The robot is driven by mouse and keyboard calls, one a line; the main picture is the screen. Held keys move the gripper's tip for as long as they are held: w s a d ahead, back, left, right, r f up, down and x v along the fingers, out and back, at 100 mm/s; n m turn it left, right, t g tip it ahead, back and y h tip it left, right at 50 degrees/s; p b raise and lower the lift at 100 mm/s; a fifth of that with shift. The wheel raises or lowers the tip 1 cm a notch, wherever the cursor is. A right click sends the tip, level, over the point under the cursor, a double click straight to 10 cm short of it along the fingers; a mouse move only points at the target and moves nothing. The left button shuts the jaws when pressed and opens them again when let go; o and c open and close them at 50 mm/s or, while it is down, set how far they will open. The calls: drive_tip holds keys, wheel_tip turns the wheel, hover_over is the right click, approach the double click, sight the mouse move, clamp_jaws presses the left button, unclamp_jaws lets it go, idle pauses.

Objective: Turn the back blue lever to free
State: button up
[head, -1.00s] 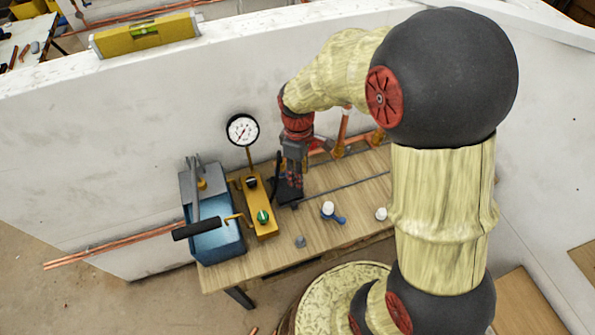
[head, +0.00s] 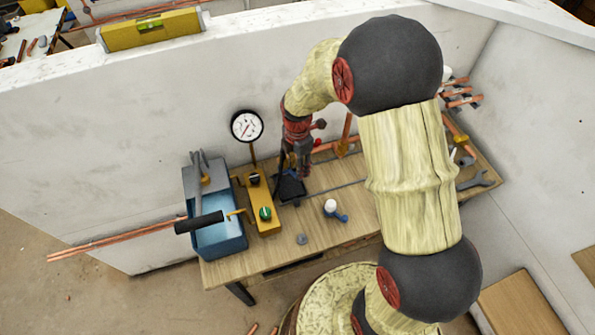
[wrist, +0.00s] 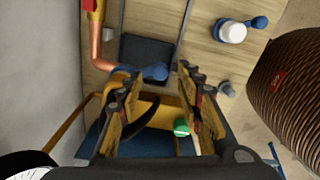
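The back blue lever (wrist: 152,72) shows in the wrist view as a small blue handle at the end of a copper pipe, beside a dark square plate. My gripper (wrist: 158,80) is open, with its two fingers spread to either side of the lever's rounded end. I cannot tell whether either finger touches it. In the head view my gripper (head: 301,172) points down over the back of the bench and hides this lever. Another blue lever with a white cap (head: 332,207) sits nearer the front; it also shows in the wrist view (wrist: 231,32).
A blue box with a black-handled lever (head: 220,235) and a yellow block with a green knob (head: 264,222) stand left of my gripper. A pressure gauge (head: 246,126) rises behind them. Copper pipes (head: 347,130) run along the back wall. The bench front (head: 290,250) is mostly clear.

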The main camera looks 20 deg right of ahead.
drive_tip(key=shift+f, duration=1.4)
drive_tip(key=shift+c, duration=0.8)
drive_tip(key=c, duration=0.8)
